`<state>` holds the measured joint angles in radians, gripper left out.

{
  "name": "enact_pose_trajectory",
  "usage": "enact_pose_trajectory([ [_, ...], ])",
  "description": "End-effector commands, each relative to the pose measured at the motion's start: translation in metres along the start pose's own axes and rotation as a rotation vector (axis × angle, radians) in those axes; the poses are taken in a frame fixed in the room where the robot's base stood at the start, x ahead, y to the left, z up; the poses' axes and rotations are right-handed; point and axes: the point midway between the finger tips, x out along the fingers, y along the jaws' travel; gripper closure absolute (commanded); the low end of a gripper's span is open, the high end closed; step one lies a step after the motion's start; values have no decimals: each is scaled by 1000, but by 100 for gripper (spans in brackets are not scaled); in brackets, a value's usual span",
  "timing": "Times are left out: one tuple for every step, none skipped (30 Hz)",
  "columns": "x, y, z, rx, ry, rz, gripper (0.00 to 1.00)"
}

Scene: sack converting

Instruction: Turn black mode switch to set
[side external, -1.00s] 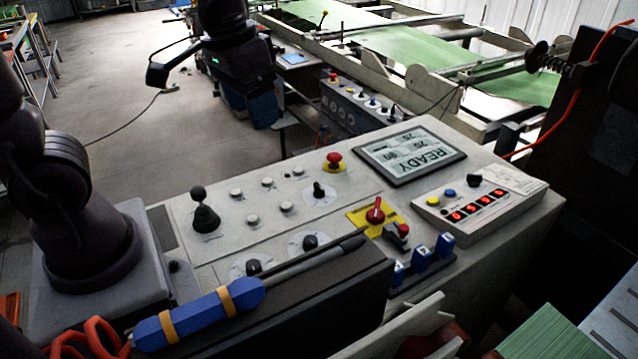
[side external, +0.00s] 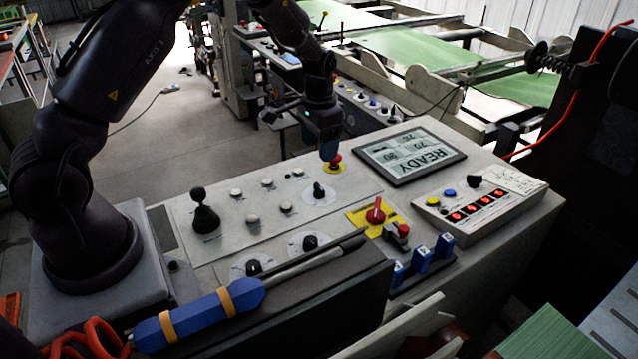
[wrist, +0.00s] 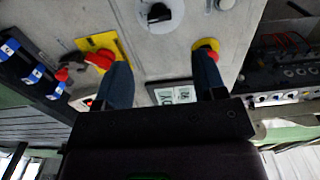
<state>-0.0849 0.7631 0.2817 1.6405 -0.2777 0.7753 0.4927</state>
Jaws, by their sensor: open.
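Several black knobs sit on the grey console; I cannot tell which is the mode switch. One black knob (side external: 318,190) on a pale round plate is near the red mushroom button (side external: 334,160). Two more are nearer the front, a middle knob (side external: 310,242) and a left knob (side external: 254,267). A small black knob (side external: 474,181) is on the right-hand box. My gripper (side external: 329,150) is at the console's back edge, by the red button, open and empty. In the wrist view, my gripper's blue fingers (wrist: 160,62) are apart, with a black knob (wrist: 158,14) beyond them.
A READY display (side external: 410,155) lies right of my gripper. A blue-handled tool (side external: 200,312) lies in front.

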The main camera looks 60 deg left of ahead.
Motion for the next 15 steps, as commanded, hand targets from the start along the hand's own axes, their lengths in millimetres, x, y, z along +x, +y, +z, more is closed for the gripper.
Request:
enact_pose_trajectory([
  [11, 0, 2, -1, -6, 2, 36],
  [17, 0, 1, -1, -7, 1, 36],
  [26, 0, 2, 0, -7, 1, 36],
  [33, 0, 2, -1, -7, 1, 36],
  [39, 0, 2, -2, -7, 2, 36],
  [48, 0, 2, -1, -7, 1, 36],
  [54, 0, 2, -1, -7, 1, 36],
  [60, 0, 2, -1, -7, 2, 36],
  [68, 0, 2, -1, -6, 2, 36],
  [74, 0, 2, -1, -6, 2, 36],
  [79, 0, 2, -1, -6, 2, 36],
  [85, 0, 2, -2, -4, 1, 36],
  [89, 0, 2, -2, -4, 1, 36],
  [93, 0, 2, -2, -5, 2, 36],
  [97, 0, 1, -1, -4, 1, 36],
])
